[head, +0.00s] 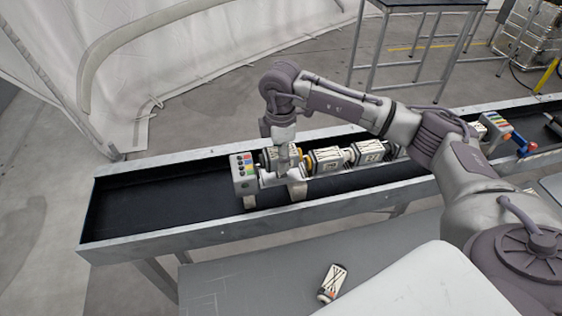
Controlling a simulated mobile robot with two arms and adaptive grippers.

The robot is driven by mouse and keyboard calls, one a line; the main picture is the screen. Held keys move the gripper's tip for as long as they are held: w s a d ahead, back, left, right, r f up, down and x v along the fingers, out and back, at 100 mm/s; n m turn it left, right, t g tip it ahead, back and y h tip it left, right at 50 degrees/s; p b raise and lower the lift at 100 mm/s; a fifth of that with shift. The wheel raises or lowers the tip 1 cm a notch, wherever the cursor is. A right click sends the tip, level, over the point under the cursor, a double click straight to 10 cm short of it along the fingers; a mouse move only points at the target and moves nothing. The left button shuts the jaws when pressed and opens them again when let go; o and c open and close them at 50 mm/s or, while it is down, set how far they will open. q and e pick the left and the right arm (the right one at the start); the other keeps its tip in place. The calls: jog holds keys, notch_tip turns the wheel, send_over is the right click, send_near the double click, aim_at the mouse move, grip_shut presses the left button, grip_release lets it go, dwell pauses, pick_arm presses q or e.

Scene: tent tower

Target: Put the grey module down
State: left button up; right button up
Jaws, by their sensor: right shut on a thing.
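My right gripper (283,178) reaches down into the long trough. It is shut on a module in the row there. I take this to be the grey module (267,158); it is mostly hidden by the gripper, and only a dark and pale patterned part shows. It sits between a grey end block (243,172) with coloured squares and a patterned white module (326,160). I cannot tell whether it touches its neighbours or rests on the supports. My left gripper is not in view.
The metal-rimmed trough (150,240) has a black floor, clear at its left end. Another patterned module (368,152) continues the row. A loose patterned module (332,283) lies on the grey table (230,285) in front.

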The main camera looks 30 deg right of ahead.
notch_tip(320, 180, down, 2)
jog(key=shift+f+p, duration=0.2)
jog(key=shift+p, duration=0.2)
jog(key=shift+f, duration=0.45)
jog(key=shift+f, duration=0.1)
jog(key=o, duration=1.2)
jog(key=shift+s, duration=0.1)
